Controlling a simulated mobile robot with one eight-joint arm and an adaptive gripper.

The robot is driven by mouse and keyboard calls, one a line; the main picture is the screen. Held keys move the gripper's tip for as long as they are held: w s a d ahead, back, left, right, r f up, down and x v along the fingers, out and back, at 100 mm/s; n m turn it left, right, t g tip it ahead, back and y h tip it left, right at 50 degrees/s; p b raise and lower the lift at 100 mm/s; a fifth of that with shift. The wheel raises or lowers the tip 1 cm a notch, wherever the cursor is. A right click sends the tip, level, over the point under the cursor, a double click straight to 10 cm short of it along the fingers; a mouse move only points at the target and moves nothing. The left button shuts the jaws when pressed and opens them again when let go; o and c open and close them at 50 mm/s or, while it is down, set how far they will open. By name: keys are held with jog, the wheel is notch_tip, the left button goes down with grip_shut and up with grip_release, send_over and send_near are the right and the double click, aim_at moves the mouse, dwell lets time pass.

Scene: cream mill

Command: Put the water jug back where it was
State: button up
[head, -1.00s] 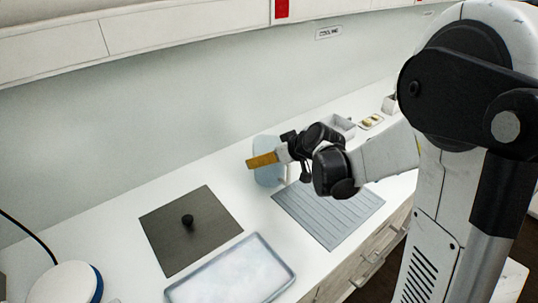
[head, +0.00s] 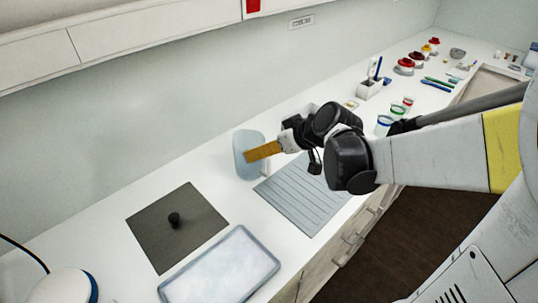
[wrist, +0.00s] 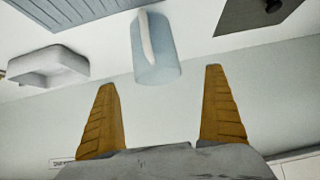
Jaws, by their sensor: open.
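The water jug (head: 245,158) is a pale blue, see-through jug with a white handle. It stands upright on the white counter, beside the far left corner of the ribbed grey mat (head: 300,205). My gripper (head: 262,151), with its yellow-brown fingers, is in front of the jug in the head view and covers part of it. In the wrist view the jug (wrist: 160,62) appears beyond the fingertips, between the lines of the two spread fingers. My gripper (wrist: 160,80) is open and empty; I see no contact with the jug.
A dark square plate (head: 150,230) with a black knob (head: 174,219) and a pale tray (head: 268,262) lie at the left front. A white bin (wrist: 45,66) is near the mat. A pen holder (head: 368,88) and lidded jars (head: 384,124) stand farther right.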

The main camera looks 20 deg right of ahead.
jog(key=s+a+r+m+g+h, duration=0.1)
jog(key=s+m, duration=0.1)
jog(key=s, duration=0.7)
jog(key=s+a+r+m+h, duration=0.1)
jog(key=s+a+m+h, duration=0.1)
jog(key=s, duration=0.7)
jog(key=shift+s+r+g+h, duration=0.2)
jog(key=shift+r+g+h, duration=0.1)
jog(key=shift+g, duration=0.1)
